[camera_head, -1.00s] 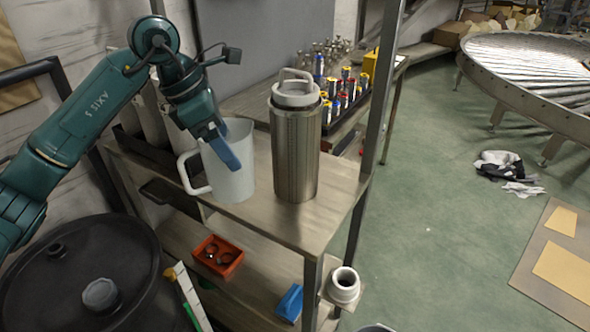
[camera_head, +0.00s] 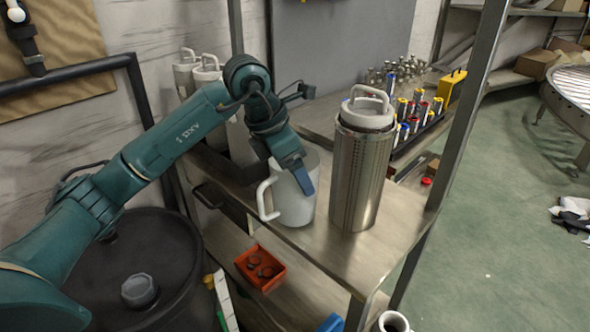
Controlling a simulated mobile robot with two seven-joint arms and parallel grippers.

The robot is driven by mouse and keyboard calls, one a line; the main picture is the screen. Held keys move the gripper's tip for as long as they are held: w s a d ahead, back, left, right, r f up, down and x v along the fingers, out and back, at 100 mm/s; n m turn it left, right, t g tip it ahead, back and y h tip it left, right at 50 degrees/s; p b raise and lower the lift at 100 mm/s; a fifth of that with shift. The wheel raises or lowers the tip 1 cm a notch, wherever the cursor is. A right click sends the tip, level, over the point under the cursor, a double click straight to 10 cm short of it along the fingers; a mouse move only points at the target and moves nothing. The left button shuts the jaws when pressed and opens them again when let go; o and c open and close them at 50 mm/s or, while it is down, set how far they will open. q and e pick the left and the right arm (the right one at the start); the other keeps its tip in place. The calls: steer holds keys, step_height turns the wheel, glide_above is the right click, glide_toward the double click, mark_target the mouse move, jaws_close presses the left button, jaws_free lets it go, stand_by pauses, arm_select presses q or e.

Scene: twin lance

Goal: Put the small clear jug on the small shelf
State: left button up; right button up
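A whitish jug (camera_head: 293,203) with a handle on its left stands upright on the top of a metal shelf unit (camera_head: 345,250). It looks pale and cloudy rather than clear. My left gripper (camera_head: 303,180) is at the jug's rim, with a blue finger across the front of its wall. The other finger is hidden, so I cannot tell whether it is shut on the rim. A lower shelf level (camera_head: 222,245) shows beneath; I cannot tell which level is the small shelf. My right gripper is not in view.
A tall steel flask (camera_head: 357,185) stands close to the jug's right. Pale handled containers (camera_head: 188,72) stand behind. A red bin (camera_head: 260,268) sits on the lower level. A black drum (camera_head: 150,255) is below my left arm. A metal post (camera_head: 470,100) rises at right.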

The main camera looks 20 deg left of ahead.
arm_select(q)
steer(key=shift+f, duration=0.2)
steer(key=shift+f, duration=0.1)
steer(key=o, duration=1.3)
steer(key=shift+c, duration=0.2)
